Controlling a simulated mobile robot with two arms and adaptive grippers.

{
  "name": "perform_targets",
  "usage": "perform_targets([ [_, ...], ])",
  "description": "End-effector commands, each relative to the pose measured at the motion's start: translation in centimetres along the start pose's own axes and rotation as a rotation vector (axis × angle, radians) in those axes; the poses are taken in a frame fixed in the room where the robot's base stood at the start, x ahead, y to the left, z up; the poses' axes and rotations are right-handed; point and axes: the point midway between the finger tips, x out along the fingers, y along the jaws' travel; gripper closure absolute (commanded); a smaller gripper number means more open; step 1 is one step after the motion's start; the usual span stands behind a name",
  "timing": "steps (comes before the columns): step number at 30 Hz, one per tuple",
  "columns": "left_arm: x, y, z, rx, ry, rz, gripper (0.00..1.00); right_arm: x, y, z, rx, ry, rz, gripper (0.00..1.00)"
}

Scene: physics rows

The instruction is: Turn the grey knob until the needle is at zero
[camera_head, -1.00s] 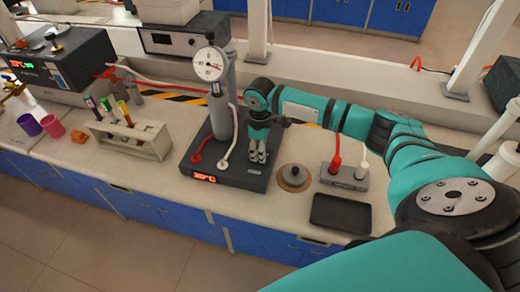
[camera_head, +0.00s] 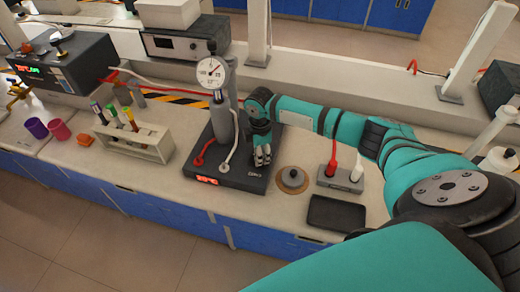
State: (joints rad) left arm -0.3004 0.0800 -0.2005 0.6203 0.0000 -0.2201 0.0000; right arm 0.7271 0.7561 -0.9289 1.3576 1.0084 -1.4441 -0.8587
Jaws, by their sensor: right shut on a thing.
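A round white dial gauge (camera_head: 211,72) stands on top of a grey column on a black device (camera_head: 222,178). Its dark needle points to the upper right; the figures are too small to read surely. My right gripper (camera_head: 262,158) points down at the right part of the device top, its fingers shut on the grey knob, which the fingers hide almost wholly. My left gripper is not in view.
A red hose and a white hose end on the device. A test tube rack (camera_head: 150,143) stands left.

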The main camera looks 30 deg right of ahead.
Motion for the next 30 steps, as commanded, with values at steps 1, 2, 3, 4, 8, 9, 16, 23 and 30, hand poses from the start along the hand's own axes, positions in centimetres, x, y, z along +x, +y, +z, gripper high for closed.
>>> perform_targets([
  [1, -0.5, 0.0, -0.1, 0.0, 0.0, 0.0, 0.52, -0.3, 0.0, -0.1, -0.043, 0.002, 0.001, 0.97],
  [2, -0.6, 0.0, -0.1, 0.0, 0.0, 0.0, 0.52, -0.2, 0.0, -0.1, -0.07, 0.002, 0.001, 0.97],
  [3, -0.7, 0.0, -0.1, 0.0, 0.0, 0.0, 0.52, -0.2, 0.0, -0.1, -0.105, 0.003, 0.001, 0.97],
  [4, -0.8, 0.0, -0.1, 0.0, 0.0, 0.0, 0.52, -0.2, 0.0, -0.1, -0.131, 0.003, 0.001, 0.97],
  [8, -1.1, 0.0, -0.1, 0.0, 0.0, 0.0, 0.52, -0.2, 0.0, -0.1, -0.231, 0.004, 0.001, 0.97],
  [9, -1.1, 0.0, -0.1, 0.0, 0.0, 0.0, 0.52, -0.1, 0.0, -0.1, -0.259, 0.004, 0.001, 0.97],
  [16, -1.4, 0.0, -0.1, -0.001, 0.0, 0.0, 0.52, -0.1, 0.0, -0.1, -0.381, 0.004, 0.001, 0.97],
  [23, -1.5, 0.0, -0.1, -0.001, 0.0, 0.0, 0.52, -0.1, 0.0, -0.1, -0.441, 0.004, 0.001, 0.97],
  [30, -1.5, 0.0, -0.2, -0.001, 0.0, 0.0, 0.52, 0.0, 0.0, -0.1, -0.455, 0.003, 0.001, 0.97],
])
